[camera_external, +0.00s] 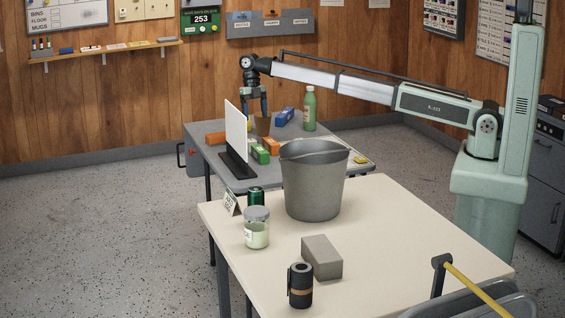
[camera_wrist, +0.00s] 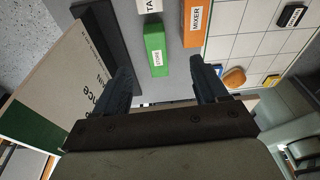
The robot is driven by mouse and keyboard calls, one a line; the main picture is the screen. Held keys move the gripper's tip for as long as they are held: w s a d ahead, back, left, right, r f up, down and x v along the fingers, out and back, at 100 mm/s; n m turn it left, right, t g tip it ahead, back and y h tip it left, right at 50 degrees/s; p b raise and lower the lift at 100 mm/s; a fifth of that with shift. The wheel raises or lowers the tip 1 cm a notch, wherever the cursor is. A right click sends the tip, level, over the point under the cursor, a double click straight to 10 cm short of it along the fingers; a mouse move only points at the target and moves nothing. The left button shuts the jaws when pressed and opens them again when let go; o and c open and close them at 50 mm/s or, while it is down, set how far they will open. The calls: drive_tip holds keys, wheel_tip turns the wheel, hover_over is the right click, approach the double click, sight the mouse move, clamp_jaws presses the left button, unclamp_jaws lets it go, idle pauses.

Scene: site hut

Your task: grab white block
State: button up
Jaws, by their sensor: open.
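A white block (camera_wrist: 148,6) with dark lettering shows at the top edge of the wrist view, partly cut off by the frame. I cannot clearly make it out in the external view. My gripper (camera_external: 263,106) is above the grey far table, pointing down; it also shows in the wrist view (camera_wrist: 158,78), with its jaws apart and nothing between them. A green block (camera_wrist: 155,48) lies just beyond the jaws, and an orange block (camera_wrist: 194,22) is to its right. The white block lies past the green block, slightly left of the jaws' middle.
An upright white panel (camera_external: 236,130) on a dark base stands close left of my gripper. A grey bucket (camera_external: 313,185) stands on the nearer cream table (camera_external: 390,235). A white gridded board (camera_wrist: 245,38) lies right.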

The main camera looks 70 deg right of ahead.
sight(251, 140)
drive_tip(key=shift+m+t+h, duration=0.4)
drive_tip(key=shift+t+h, duration=0.2)
drive_tip(key=shift+t, duration=0.3)
drive_tip(key=w+f, duration=0.1)
drive_tip(key=f, duration=0.2)
drive_tip(key=w+d+f, duration=0.1)
drive_tip(key=f, duration=0.2)
drive_tip(key=w+d+f, duration=0.1)
drive_tip(key=f, duration=0.2)
drive_tip(key=shift+d, duration=0.15)
drive_tip(key=shift+w+d+f, duration=0.1)
drive_tip(key=shift+d+f, duration=0.05)
drive_tip(key=shift+f, duration=2.45)
drive_tip(key=shift+c, duration=0.3)
drive_tip(key=c, duration=1)
drive_tip(key=shift+r, duration=0.15)
